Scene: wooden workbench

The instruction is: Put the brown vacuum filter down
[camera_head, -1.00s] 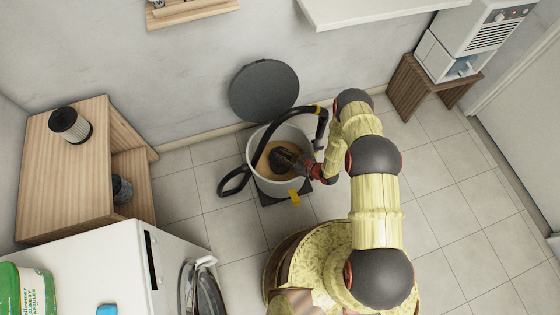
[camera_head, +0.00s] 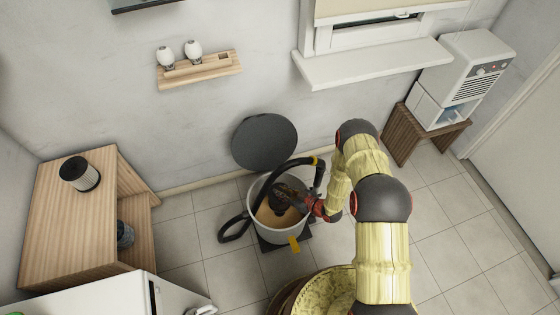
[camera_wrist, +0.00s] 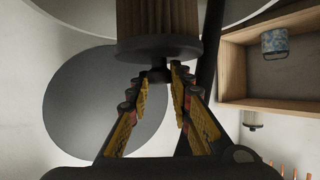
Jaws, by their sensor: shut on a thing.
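The brown vacuum filter (camera_wrist: 158,18) shows in the wrist view as a pleated brown cylinder with a dark round end cap. My gripper (camera_wrist: 158,75) is shut on the small knob of that cap. In the head view my gripper (camera_head: 289,194) reaches from the right into the open white drum of the vacuum (camera_head: 262,232). A dark round part, likely the filter's cap (camera_head: 277,203), shows there above the tan inside. The filter's far end is hidden, and I cannot tell whether it touches the drum's bottom.
A black hose (camera_head: 236,230) loops around the drum, and a round grey lid (camera_head: 264,142) stands behind it. Floor tiles right of my arm are clear.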

